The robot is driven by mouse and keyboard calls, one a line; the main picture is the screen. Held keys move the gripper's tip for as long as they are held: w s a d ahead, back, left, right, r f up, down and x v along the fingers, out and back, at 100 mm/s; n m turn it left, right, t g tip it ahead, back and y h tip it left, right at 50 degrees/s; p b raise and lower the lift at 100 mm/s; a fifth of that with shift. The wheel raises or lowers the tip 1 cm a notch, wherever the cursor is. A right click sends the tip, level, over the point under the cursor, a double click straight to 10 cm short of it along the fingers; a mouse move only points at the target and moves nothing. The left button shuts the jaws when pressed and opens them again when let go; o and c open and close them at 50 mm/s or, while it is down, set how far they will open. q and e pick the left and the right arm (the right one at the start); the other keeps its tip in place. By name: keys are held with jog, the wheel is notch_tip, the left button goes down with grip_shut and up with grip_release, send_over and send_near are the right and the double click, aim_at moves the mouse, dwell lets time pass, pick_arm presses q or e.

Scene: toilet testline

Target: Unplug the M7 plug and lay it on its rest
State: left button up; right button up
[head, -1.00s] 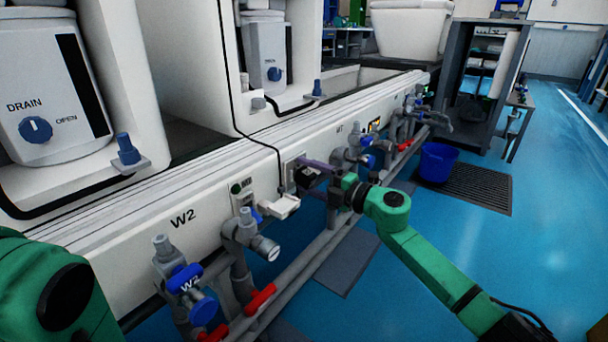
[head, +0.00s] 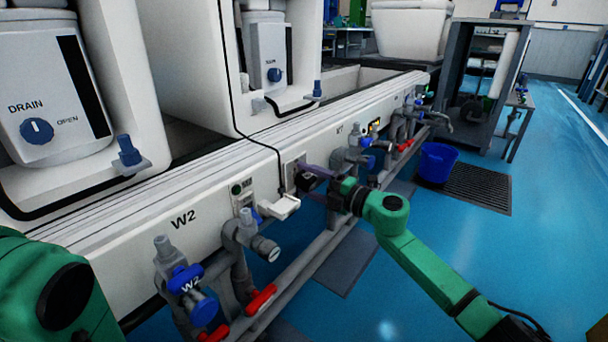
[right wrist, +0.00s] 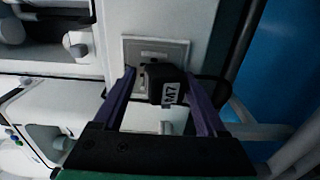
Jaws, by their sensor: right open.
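The black M7 plug (right wrist: 163,78) sits at the wall socket (right wrist: 152,50) in the right wrist view, its white label towards me. It looks plugged in, though its prongs are hidden. In the head view the plug (head: 303,181) is small and dark against the white rail. My right gripper (right wrist: 160,86) is open, its purple fingers on either side of the plug, with a gap visible on the right. A white holder (head: 281,207), which looks like the rest, juts from the rail just left of the socket. My left gripper is out of view.
Grey pipes and blue-handled valves (head: 186,279) run along the rail on both sides of the socket. A black cord (head: 264,146) hangs down towards the holder. The blue floor (head: 440,235) on the right is open; a blue bucket (head: 437,163) stands farther back.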

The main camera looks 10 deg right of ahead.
aim_at(314, 183)
grip_shut()
jog(key=shift+v, duration=2.4)
jog(key=shift+s+d, duration=0.35)
jog(key=shift+s, duration=0.1)
